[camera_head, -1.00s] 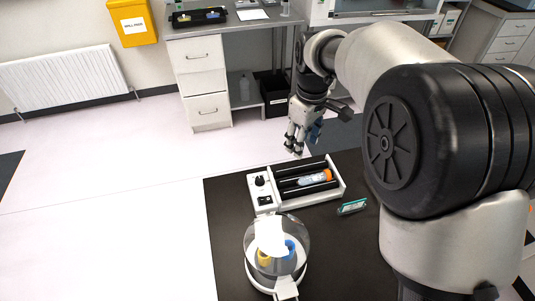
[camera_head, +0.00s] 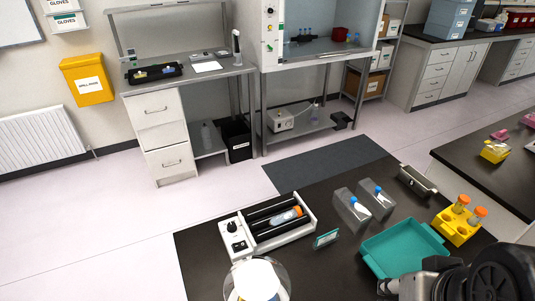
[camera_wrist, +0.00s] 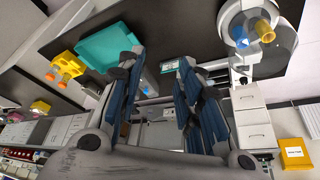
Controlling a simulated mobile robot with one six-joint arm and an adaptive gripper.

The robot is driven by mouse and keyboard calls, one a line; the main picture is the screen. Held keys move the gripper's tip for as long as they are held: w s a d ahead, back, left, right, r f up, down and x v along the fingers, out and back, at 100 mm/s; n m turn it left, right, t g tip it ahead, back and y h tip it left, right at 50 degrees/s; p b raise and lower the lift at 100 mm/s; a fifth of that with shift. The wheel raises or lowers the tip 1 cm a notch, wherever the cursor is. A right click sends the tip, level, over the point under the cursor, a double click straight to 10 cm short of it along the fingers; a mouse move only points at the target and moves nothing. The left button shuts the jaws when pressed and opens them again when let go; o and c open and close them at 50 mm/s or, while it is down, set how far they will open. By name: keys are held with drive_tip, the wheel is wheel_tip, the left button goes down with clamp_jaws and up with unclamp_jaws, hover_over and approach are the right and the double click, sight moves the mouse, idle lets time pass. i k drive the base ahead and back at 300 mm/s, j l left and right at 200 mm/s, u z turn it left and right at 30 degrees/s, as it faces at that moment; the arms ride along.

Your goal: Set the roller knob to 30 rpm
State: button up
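The tube roller (camera_head: 311,226) is a white tray-like unit with black rollers on the dark bench in the head view. A tube with an orange cap (camera_head: 297,211) lies on its rollers. The small black roller knob (camera_head: 232,226) is on the white control panel at the unit's left end, above a black switch (camera_head: 238,245). The knob's setting is too small to read. My gripper (camera_wrist: 158,66) is open and empty in the wrist view, its blue-padded fingers apart. My arm is at the lower right of the head view, away from the roller. I cannot make out the knob in the wrist view.
A round white device (camera_head: 257,280) stands in front of the roller.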

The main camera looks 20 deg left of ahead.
sight(232, 226)
drive_tip(key=k+j, duration=0.75)
drive_tip(key=j, duration=0.3)
drive_tip(key=k+j, duration=0.4)
drive_tip(key=i+j, duration=0.35)
drive_tip(key=j, duration=0.15)
drive_tip(key=i+j, duration=0.7)
drive_tip(key=j, duration=0.25)
drive_tip(key=i+j, duration=0.35)
drive_tip(key=j, duration=0.15)
